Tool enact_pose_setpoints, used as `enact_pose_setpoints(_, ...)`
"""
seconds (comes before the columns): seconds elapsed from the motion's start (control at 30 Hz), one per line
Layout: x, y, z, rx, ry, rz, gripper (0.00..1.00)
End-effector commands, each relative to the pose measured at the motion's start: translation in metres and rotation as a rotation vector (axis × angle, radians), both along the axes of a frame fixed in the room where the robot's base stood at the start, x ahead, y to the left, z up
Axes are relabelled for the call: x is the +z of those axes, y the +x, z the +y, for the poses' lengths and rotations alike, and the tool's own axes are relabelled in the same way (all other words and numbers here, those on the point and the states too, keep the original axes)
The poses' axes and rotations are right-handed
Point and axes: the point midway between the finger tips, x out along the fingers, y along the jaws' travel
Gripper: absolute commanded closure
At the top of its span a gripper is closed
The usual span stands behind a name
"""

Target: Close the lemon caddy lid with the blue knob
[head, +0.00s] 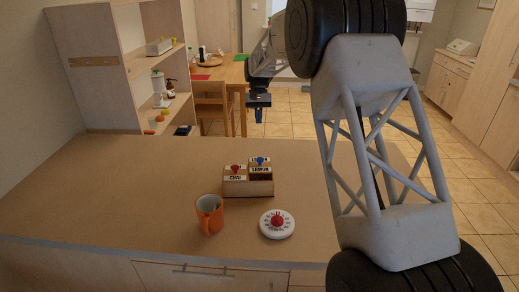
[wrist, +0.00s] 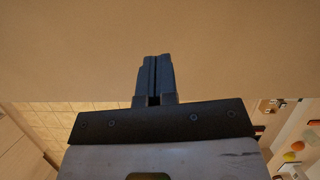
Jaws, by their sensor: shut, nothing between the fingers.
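The tea caddy (head: 235,188) is a small wooden box on the counter, with CHAI lettering on the left side and LEMON on the right. The lid with the blue knob (head: 260,160) is at the LEMON side; a dark patch shows just below that label, and the lid's exact angle is too small to tell. A red knob (head: 235,167) is on the CHAI side. My gripper (head: 259,116) is shut and empty, high up and apart from the caddy. Its closed fingers (wrist: 155,67) also show in the wrist view, where no caddy is visible.
An orange mug (head: 210,215) stands in front of the caddy to the left. A round white timer with a red knob (head: 277,224) lies in front to the right. The counter (head: 120,190) is clear to the left. A shelf unit (head: 95,70) stands behind left.

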Motion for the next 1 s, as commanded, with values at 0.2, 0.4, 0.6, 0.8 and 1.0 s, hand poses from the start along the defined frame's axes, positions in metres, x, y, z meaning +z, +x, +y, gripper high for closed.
enact_pose_setpoints(0.2,0.000,0.000,0.000,0.000,0.000,0.000,1.00)
enact_pose_setpoints(0.4,-0.003,-0.002,0.000,0.000,0.000,0.001,1.00)
enact_pose_setpoints(0.6,-0.015,-0.007,-0.001,0.000,0.000,0.001,1.00)
enact_pose_setpoints(0.8,-0.038,-0.016,-0.002,0.000,0.000,0.002,1.00)
enact_pose_setpoints(1.0,-0.066,-0.028,-0.003,0.000,0.000,0.002,1.00)
